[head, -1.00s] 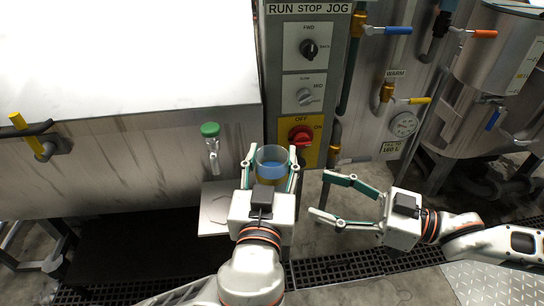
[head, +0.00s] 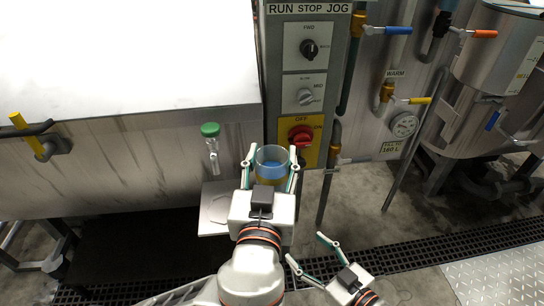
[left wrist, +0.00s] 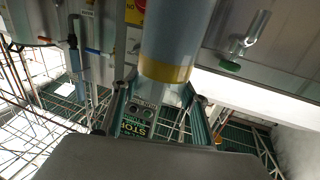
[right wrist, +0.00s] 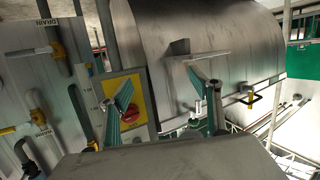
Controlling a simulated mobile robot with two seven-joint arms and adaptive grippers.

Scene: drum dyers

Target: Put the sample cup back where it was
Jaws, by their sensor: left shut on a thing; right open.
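The sample cup (head: 271,163) is a clear cup with blue liquid and a yellow band low on its side. My left gripper (head: 270,166) is shut on the cup and holds it in front of the control panel. The cup also shows large and close in the left wrist view (left wrist: 172,45), between the fingers. A metal shelf plate (head: 213,208) sits below and left of the cup, partly hidden by my left gripper. My right gripper (head: 309,254) is open and empty, low in the head view. In the right wrist view nothing is between its fingers (right wrist: 167,100).
A green-capped sampling tap (head: 211,146) is on the drum (head: 110,165) left of the cup. The control panel (head: 305,90) with a red knob (head: 300,135) stands behind. Pipes, valves and a tank (head: 490,90) are at right. Open floor (head: 365,220) lies right of the cup.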

